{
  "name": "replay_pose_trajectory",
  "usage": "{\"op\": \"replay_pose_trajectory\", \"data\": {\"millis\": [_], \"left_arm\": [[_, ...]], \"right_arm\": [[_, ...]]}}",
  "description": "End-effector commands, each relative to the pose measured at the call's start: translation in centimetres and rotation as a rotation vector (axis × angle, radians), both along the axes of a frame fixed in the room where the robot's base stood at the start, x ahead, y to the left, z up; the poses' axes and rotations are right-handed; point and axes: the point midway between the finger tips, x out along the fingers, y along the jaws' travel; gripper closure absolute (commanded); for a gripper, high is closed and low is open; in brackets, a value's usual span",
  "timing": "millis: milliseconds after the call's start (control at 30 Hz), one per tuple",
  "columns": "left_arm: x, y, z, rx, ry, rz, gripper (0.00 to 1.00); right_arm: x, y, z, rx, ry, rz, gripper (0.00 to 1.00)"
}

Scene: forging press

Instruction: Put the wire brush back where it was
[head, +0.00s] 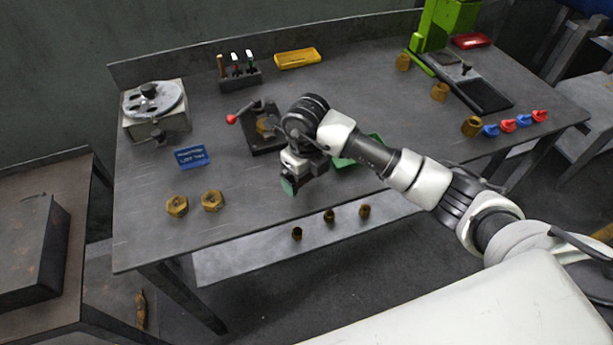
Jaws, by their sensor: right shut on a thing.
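My right gripper (291,180) hangs over the front middle of the grey workbench, pointing down. It is shut on a small dark green thing (289,187), which I take to be the wire brush; the fingers hide much of it. A dark tool rack (240,79) at the back holds several upright tools with coloured handles. A green tray (343,162) lies behind my right forearm and is partly hidden. My left gripper is not in view.
A clamp fixture with a red-knobbed lever (231,118) stands just left of my right wrist. Two brass nuts (212,200) and a blue sign (192,157) lie at left. A yellow tray (297,59) is at the back; a green press (437,30) stands at right.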

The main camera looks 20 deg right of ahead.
Motion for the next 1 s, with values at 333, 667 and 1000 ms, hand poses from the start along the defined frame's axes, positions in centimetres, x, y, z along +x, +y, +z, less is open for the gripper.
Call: {"op": "replay_pose_trajectory", "data": {"millis": [333, 667, 1000], "left_arm": [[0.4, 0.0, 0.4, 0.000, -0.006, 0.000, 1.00], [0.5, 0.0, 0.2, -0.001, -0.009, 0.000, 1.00], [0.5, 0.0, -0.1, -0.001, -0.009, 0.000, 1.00]], "right_arm": [[0.0, 0.0, -1.6, 0.000, -0.001, 0.000, 0.28], [0.0, 0.0, -1.9, 0.000, 0.000, 0.000, 0.00], [0.1, 0.0, 0.6, 0.001, -0.006, 0.001, 0.00]]}}
